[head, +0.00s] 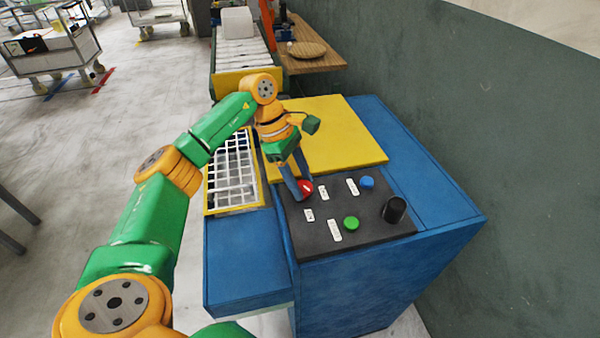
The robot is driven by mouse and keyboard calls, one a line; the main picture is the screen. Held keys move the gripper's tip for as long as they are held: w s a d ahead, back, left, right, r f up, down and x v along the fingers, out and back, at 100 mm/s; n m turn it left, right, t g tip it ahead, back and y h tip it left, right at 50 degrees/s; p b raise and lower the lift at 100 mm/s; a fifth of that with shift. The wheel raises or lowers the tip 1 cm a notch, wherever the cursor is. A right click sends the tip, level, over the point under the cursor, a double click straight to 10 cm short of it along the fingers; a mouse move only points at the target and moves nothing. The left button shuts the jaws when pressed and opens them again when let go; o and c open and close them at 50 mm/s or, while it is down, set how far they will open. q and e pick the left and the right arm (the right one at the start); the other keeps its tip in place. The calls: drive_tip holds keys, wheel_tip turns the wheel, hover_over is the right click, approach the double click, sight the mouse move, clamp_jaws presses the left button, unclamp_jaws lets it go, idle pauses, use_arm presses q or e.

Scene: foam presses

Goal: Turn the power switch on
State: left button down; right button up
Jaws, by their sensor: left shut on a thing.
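A dark control panel (318,236) is set in the top of a blue machine. It carries a red round knob (306,187), a green button (351,223), a blue button (367,183) and a black cylinder (394,209), with several white labels. Which of these is the power switch I cannot read from the labels. My left gripper (299,188) points down at the panel's far left corner. Its fingers are shut on the red knob and hide part of it. My right gripper is not in view.
A yellow plate (333,135) lies behind the panel. A white grid in a yellow frame (210,190) is left of it. A conveyor (240,52) and wooden table (320,57) stand beyond. A green wall (520,110) closes the right side. Open floor lies left.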

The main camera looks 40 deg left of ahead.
use_arm(q)
drive_tip(key=m+g, duration=0.1)
drive_tip(key=m, duration=0.1)
drive_tip(key=shift+w+m+p, duration=0.1)
drive_tip(key=shift+m+p, duration=0.2)
drive_tip(key=shift+p, duration=0.1)
drive_tip(key=shift+m+g, duration=0.7)
drive_tip(key=shift+m, duration=0.9)
drive_tip(key=shift+c, duration=1.5)
unclamp_jaws()
